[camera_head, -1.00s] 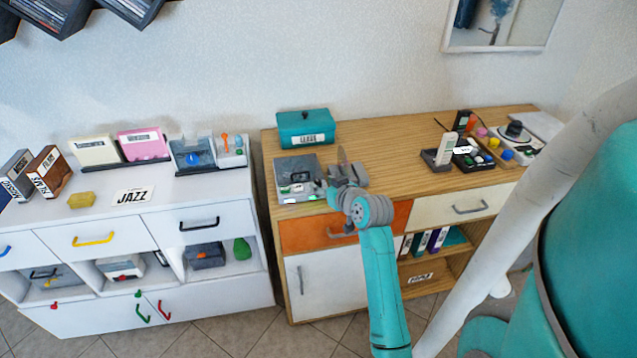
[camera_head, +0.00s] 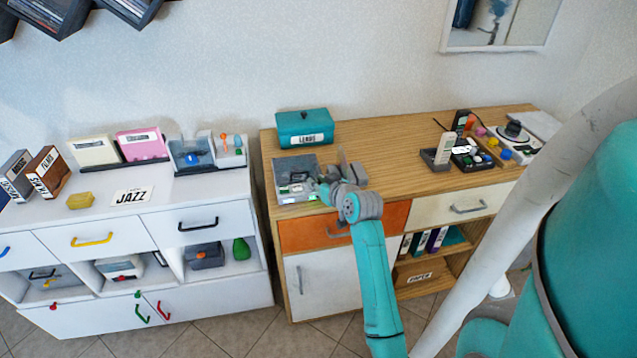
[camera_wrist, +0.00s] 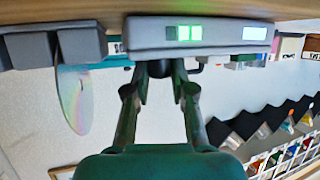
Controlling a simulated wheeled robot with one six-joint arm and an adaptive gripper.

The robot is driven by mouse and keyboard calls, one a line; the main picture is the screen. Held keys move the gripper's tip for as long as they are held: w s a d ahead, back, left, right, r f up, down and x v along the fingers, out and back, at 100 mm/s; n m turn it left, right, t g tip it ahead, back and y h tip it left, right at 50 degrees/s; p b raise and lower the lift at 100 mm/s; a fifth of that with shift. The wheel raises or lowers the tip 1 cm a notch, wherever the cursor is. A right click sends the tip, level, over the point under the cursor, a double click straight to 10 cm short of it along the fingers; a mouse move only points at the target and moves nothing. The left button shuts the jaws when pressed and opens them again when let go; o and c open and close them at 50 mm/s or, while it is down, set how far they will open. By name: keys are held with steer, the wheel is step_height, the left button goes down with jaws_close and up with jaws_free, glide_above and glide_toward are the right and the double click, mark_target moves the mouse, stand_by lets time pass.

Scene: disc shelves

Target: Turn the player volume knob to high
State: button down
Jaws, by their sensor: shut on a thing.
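The player (camera_head: 297,170) is a grey box at the left front of the wooden cabinet top. In the wrist view, which is upside down, its front face (camera_wrist: 150,34) shows green lit bars and a pale lit panel. My gripper (camera_head: 321,191) is at the right part of the player's front.
A grey holder (camera_wrist: 82,46) with a shiny disc (camera_wrist: 75,95) stands beside the player. A teal box (camera_head: 304,127) is behind it. Remotes and small coloured items lie on the right of the wooden cabinet (camera_head: 390,150). A white cabinet (camera_head: 120,215) stands to the left.

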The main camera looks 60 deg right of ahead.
steer(key=m+g+h, duration=0.2)
steer(key=shift+w+a+m+h, duration=0.2)
steer(key=shift+m+h, duration=0.1)
steer(key=shift+m, duration=0.1)
steer(key=m+g+h, duration=0.1)
steer(key=m+g, duration=0.1)
steer(key=m+g+h, duration=0.1)
steer(key=m+g, duration=0.1)
steer(key=g, duration=0.1)
steer(key=shift+w+m+h, duration=0.2)
steer(key=shift+m+h, duration=0.2)
steer(key=m+g, duration=0.4)
steer(key=shift+w+g+h, duration=0.2)
steer(key=shift+g+h, duration=0.1)
steer(key=shift+g, duration=0.1)
steer(key=shift+m+g, duration=1.2)
steer(key=shift+g, duration=0.1)
steer(key=c, duration=1)
jaws_free()
